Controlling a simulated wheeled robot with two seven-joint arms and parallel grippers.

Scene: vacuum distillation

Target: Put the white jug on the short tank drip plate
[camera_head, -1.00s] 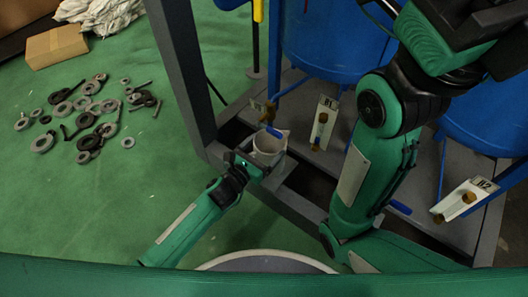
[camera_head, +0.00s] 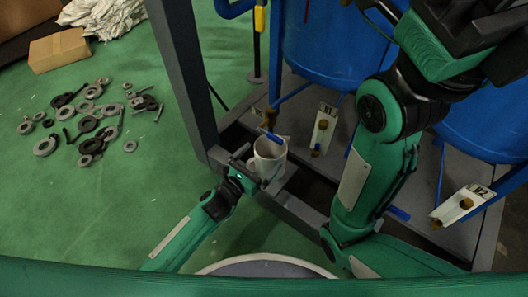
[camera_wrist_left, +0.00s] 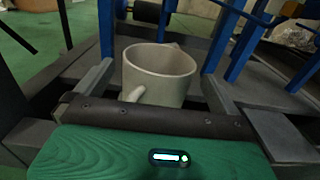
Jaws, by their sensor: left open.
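The white jug (camera_head: 269,158) stands upright, or nearly so, on a grey plate (camera_head: 291,172) at the frame's left corner, below a brass tap with a blue lever (camera_head: 270,118). My left gripper (camera_head: 257,171) is open at the jug's near side. In the left wrist view, the jug (camera_wrist_left: 163,73) shows between the two spread fingers (camera_wrist_left: 155,90), with its handle toward the gripper palm. I see gaps between the fingers and the jug. The jug's base is hidden behind the palm bar. My right arm crosses the right side, and its gripper is out of view.
A blue tank (camera_head: 325,45) stands behind, with a label plate V1 (camera_head: 324,128) beside the jug. A second label plate V2 (camera_head: 462,203) is at the right. A grey upright post (camera_head: 183,70) rises left of the jug. Metal parts and a cardboard box (camera_head: 59,49) lie on the green floor.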

